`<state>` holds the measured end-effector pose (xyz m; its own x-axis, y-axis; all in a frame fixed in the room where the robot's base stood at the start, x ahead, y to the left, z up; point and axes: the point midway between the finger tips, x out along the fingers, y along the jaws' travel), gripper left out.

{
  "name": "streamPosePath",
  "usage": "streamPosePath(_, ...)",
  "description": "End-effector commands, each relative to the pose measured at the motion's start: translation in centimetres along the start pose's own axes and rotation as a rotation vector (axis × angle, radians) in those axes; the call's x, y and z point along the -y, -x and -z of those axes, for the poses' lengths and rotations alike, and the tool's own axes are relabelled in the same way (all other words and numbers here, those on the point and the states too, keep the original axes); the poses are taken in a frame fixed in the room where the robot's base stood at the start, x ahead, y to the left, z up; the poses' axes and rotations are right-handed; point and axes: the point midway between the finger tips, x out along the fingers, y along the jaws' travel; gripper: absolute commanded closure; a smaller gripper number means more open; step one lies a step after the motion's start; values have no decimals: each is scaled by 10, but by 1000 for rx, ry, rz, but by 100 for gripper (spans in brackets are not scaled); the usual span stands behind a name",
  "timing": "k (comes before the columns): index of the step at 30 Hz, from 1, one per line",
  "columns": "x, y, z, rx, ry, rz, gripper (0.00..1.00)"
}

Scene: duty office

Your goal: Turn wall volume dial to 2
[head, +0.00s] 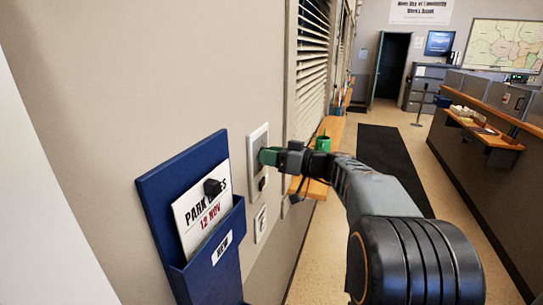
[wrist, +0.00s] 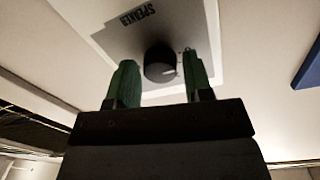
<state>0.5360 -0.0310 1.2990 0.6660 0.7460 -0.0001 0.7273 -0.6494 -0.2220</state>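The volume dial (wrist: 159,62) is a round black knob on a pale wall plate (wrist: 205,28) labelled SPEAKER, which appears upside down in the wrist view. A small white mark shows near the knob's lower right edge; no scale number is legible. My gripper (wrist: 160,72) is open. Its two green fingers stand on either side of the knob, with visible gaps; I cannot tell how deep they reach. In the head view, the wall plate (head: 257,137) is on the left wall, and my gripper (head: 267,157) is at it, hiding the dial.
A blue wall holder (head: 160,190) with a leaflet (head: 190,215) hangs left of the plate. A smaller plate (head: 260,224) is below. A green mug (head: 323,143) stands on a wooden ledge (head: 333,128) behind my gripper. A counter (head: 480,150) lines the right side.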

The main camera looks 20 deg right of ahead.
Motion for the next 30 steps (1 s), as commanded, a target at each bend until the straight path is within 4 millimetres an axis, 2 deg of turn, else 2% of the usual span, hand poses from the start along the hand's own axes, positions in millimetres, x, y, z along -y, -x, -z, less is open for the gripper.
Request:
streamPosePath(1, 0, 0, 0, 0, 0, 0, 58)
streamPosePath(11, 0, 0, 0, 0, 0, 0, 89)
streamPosePath(20, 0, 0, -2, 2, -49, -1, 89)
streamPosePath(30, 0, 0, -3, 14, -308, -4, 89)
